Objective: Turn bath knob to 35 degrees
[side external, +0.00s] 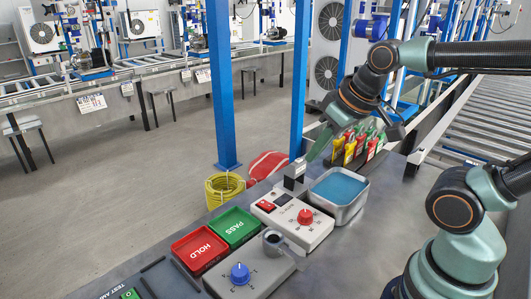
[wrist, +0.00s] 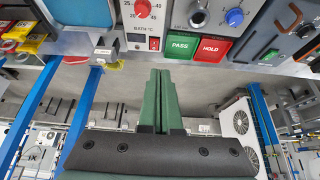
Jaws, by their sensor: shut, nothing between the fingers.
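The bath knob (side external: 305,216) is a red dial on a pale control box (side external: 285,237) in the side view. In the wrist view the red knob (wrist: 143,8) is cut by the top edge, above the words BATH °C and beside scale numbers; its exact pointer angle is too small to read. My gripper (side external: 313,157) has green fingers and hangs above and behind the water bath (side external: 362,201), well apart from the knob. In the wrist view my gripper (wrist: 160,72) is shut and empty, with its tips below the control box's front.
A red switch (side external: 267,205) sits on the same box. Green PASS (side external: 234,227) and red HOLD (side external: 199,250) trays and a blue knob (side external: 240,273) on another box stand nearby. Coloured packets (side external: 350,150) stand in a rack by my gripper. A blue post (side external: 298,80) rises behind the bench.

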